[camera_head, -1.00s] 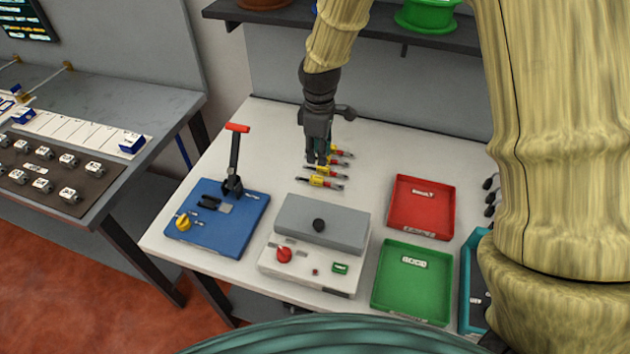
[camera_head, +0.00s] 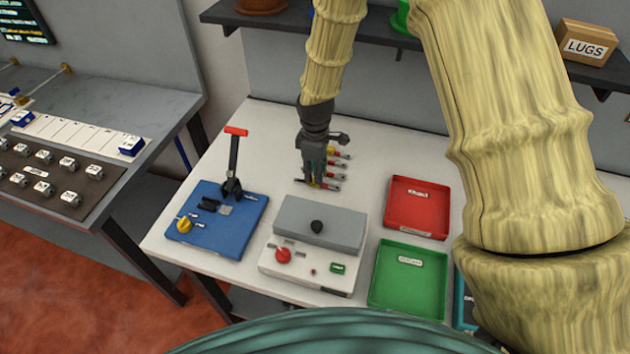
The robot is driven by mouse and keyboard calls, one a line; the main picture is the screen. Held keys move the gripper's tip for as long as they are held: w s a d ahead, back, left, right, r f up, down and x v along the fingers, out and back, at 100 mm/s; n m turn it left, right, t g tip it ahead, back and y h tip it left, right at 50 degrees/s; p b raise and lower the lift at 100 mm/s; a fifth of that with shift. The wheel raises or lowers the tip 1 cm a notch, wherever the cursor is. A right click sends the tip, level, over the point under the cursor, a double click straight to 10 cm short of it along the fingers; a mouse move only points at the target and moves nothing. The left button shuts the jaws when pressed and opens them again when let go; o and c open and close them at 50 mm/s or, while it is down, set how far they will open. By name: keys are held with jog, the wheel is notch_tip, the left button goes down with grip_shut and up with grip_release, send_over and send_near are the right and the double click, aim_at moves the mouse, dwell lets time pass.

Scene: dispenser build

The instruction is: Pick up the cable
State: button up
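Several short cables lie in a column on the white table, each with yellow and red parts and a grey metal end. The nearest cable (camera_head: 328,186) is partly covered by my gripper (camera_head: 315,184). My dark gripper points down, with its fingertips at the left part of this cable. The other cables (camera_head: 337,165) show just to the right of the fingers. The fingers overlap in this view, so I cannot tell whether they are open or closed around the cable.
A blue plate with a red-handled lever (camera_head: 234,160) stands left. A grey-topped tester box (camera_head: 317,228) is in front of my gripper. A red tray (camera_head: 416,210) and a green tray (camera_head: 408,283) are to the right. A dark shelf (camera_head: 470,60) runs behind.

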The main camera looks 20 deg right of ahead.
jog(key=shift+w+f+p, duration=0.1)
jog(key=shift+f+p, duration=0.35)
jog(key=shift+f, duration=0.2)
jog(key=shift+f+p, duration=0.4)
jog(key=shift+f, duration=0.9)
grip_shut()
